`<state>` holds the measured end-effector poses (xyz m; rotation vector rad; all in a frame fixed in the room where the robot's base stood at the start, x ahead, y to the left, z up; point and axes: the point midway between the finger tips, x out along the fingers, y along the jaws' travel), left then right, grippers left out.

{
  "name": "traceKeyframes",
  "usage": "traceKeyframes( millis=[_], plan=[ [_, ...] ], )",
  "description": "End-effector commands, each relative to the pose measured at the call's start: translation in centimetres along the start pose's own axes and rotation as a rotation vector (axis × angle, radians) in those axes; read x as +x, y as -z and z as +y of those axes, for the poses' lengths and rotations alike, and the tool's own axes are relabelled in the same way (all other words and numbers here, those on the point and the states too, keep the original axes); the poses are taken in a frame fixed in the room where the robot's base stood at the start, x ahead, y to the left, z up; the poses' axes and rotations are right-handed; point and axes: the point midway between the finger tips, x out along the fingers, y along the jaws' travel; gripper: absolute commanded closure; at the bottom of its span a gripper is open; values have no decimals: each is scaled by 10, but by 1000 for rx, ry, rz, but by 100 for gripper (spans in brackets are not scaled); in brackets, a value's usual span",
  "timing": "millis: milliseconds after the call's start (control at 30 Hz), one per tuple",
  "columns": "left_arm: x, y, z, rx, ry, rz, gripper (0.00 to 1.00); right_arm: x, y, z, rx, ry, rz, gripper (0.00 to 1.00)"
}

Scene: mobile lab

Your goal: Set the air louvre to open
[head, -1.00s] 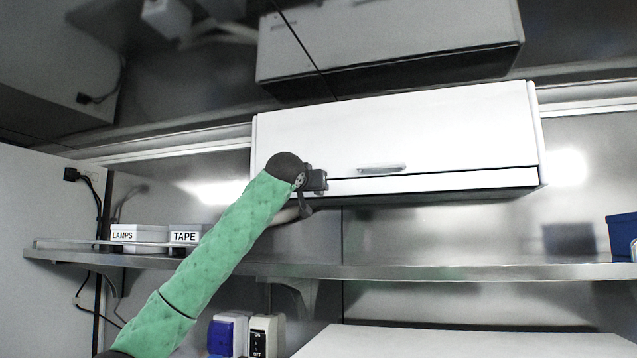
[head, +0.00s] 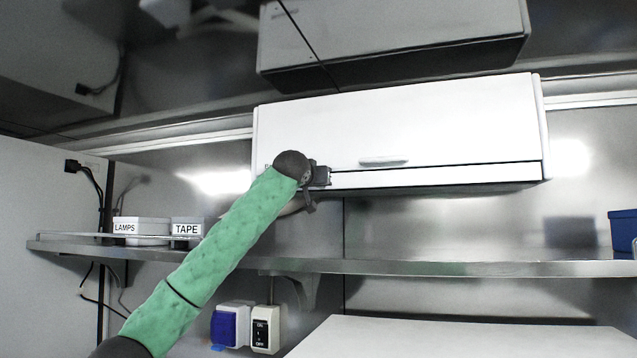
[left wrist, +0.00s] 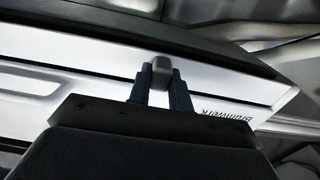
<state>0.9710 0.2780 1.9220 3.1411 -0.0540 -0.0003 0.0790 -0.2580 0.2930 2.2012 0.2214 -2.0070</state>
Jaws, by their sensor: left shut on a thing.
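The air unit is a long white wall box (head: 450,115) above the shelf, with a narrow white lower strip (head: 440,177) set off by a dark line. In the left wrist view its white face (left wrist: 70,115) runs slantwise, with a dark slot along it. A small grey tab (left wrist: 161,66) stands at that slot. My left gripper (left wrist: 160,88) is shut with its two fingers on either side of the tab. In the head view my left gripper (head: 321,176) is at the lower left of the box and hides the tab. My right gripper is not in view.
A pale handle-like bar (head: 383,162) is on the box front, right of the gripper. Below runs a metal shelf (head: 430,267) with LAMPS (head: 140,227) and TAPE (head: 187,229) boxes at left and a blue box (head: 622,232) at right. The shelf's middle is clear.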

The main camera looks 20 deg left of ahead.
Motion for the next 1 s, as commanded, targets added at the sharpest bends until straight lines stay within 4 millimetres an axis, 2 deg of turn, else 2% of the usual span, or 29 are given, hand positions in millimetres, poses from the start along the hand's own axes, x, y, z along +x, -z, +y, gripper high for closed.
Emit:
traceKeyframes(
  millis=[367, 1000],
  plan=[
    [-2, 5, 1, -2, -1, -101, 100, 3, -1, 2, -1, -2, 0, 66],
    [-7, 32, 2, -2, -2, -654, 100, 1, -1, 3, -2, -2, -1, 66]
  ],
)
